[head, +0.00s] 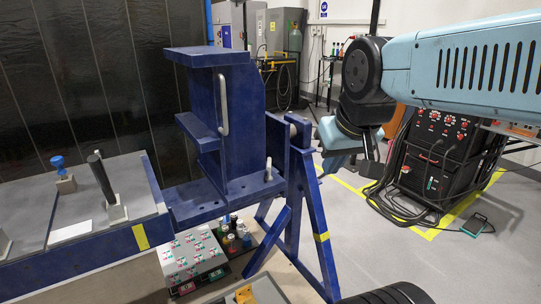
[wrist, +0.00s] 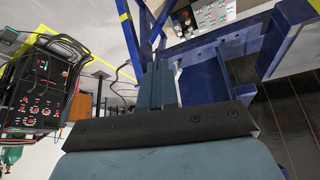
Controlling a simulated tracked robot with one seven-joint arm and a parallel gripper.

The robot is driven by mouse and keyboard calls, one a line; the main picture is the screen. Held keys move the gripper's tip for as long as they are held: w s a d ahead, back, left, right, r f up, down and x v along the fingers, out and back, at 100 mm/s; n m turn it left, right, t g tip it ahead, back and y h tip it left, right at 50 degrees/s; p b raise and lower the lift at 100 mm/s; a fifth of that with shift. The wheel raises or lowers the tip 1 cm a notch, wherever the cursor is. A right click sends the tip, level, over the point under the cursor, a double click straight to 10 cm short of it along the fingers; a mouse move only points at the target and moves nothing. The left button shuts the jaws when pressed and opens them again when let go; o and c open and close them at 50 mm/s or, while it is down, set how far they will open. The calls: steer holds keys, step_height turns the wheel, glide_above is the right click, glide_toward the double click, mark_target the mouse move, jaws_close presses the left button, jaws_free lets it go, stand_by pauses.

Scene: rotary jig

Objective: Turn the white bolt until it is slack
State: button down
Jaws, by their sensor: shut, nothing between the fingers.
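A small pale round peg (head: 292,130), which looks like the white bolt, sticks out near the top of the blue upright on the right of the jig in the head view. I cannot make out the bolt in the wrist view. My gripper (wrist: 158,70) is shut and empty, its two teal fingers together. In the head view my arm's end hangs to the right of the peg, apart from it, with clear space between. The blue rotary jig (head: 243,100) has a pale grey handle (head: 223,105) on its upright plate and a smaller pale handle (head: 268,167) lower down.
A blue support frame (head: 325,240) stands below the peg. A grey-topped bench (head: 30,190) with clamps is at left. A black welding machine (head: 435,160) with cables stands at right.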

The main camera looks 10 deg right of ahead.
steer(key=w+d+f+m+y, duration=0.1)
steer(key=w+d+f, duration=0.15)
steer(key=w, duration=0.75)
steer(key=w+d+f+y, duration=0.2)
steer(key=w+f, duration=0.1)
steer(key=w, duration=0.8)
steer(key=w+d+f+m+y, duration=0.1)
steer(key=w+d+f, duration=0.15)
steer(key=w, duration=0.75)
steer(key=shift+w+a+f, duration=0.9)
steer(key=shift+a+f, duration=0.3)
steer(key=shift+f, duration=0.35)
steer(key=shift+w+a+f, duration=0.95)
steer(key=shift+a+f, duration=0.2)
steer(key=shift+f, duration=0.35)
steer(key=shift+w+a+f, duration=0.9)
steer(key=shift+a+f, duration=0.3)
steer(key=shift+f, duration=0.35)
